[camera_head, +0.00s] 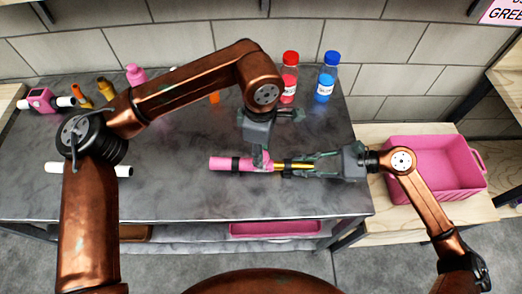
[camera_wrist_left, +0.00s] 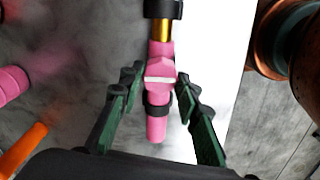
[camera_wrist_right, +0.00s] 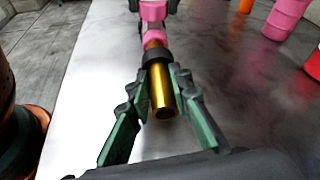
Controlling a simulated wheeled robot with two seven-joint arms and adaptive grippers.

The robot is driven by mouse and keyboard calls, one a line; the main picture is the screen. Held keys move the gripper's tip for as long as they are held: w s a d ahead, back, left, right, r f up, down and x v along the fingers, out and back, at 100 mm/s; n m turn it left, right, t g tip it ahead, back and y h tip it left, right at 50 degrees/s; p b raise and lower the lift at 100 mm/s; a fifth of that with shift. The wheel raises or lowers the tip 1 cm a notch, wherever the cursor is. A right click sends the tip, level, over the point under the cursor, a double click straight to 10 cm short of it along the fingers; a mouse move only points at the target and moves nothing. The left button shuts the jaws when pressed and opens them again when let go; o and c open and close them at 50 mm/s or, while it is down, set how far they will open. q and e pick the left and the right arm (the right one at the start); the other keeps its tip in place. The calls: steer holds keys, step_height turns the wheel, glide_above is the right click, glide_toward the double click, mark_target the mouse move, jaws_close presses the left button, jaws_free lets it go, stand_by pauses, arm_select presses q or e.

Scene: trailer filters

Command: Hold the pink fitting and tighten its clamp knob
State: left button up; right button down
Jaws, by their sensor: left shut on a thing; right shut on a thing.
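The pink fitting (camera_head: 228,163) lies lengthwise left to right above the grey table, with black bands and a gold tube (camera_head: 289,167) at its right end. My left gripper (camera_head: 262,153) comes down from above and is shut on the pink clamp knob (camera_wrist_left: 160,72), which has a white mark on top. My right gripper (camera_head: 308,165) reaches in from the right and is shut on the fitting near a black collar (camera_wrist_right: 156,57). The gold tube's open end (camera_wrist_right: 166,112) lies between its fingers. The exact finger contacts are partly hidden.
Red (camera_head: 289,77) and blue (camera_head: 326,77) bottles stand behind the grippers. A pink bin (camera_head: 440,190) is at the right. A white tube (camera_head: 123,171) and a pink part with white pipe (camera_head: 42,101) lie at the left. The table's front is clear.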

arm_select(q)
steer(key=o, duration=1.2)
arm_select(e)
steer(key=shift+f, duration=0.1)
arm_select(q)
step_height(320, 180, up, 12)
arm_select(e)
steer(key=c, duration=1.7)
jaws_free()
